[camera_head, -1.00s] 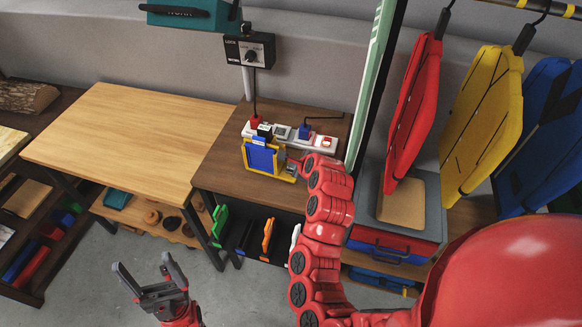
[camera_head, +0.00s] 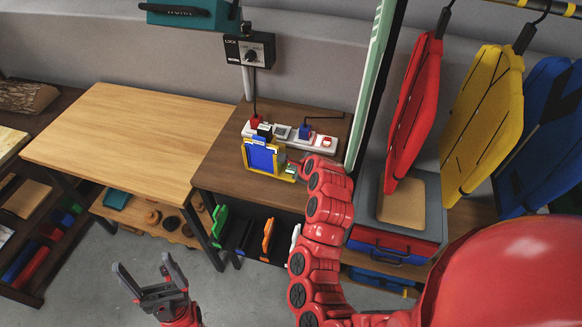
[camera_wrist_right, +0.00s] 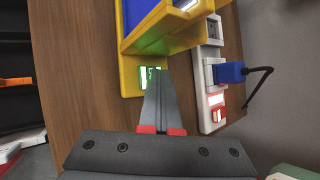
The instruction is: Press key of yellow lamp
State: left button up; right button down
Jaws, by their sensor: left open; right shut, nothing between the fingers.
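The yellow lamp (camera_head: 249,162), with a blue panel (camera_head: 262,158), stands upright on the dark brown table. It also shows at the top of the right wrist view (camera_wrist_right: 130,50). Its key (camera_wrist_right: 150,77) is a green-lit square on the yellow base, small in the head view (camera_head: 290,169). My right gripper (camera_wrist_right: 158,72) is shut and empty, its tips over the right part of the key; I cannot tell whether they touch it. In the head view it is small and partly hidden by my arm. My left gripper (camera_head: 153,277) is open and empty, low over the floor.
A white power strip (camera_head: 318,142) with plugs and a red switch (camera_wrist_right: 215,107) lies close behind the lamp. A dark cable runs from its blue plug (camera_wrist_right: 230,72). A light wooden table (camera_head: 130,135) on the left is clear. Red and yellow panels hang at right.

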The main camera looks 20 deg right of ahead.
jog(key=shift+r+p, duration=0.3)
jog(key=shift+r, duration=0.1)
notch_tip(320, 180, up, 6)
jog(key=p, duration=0.4)
jog(key=shift+r, duration=0.1)
dwell(0.4)
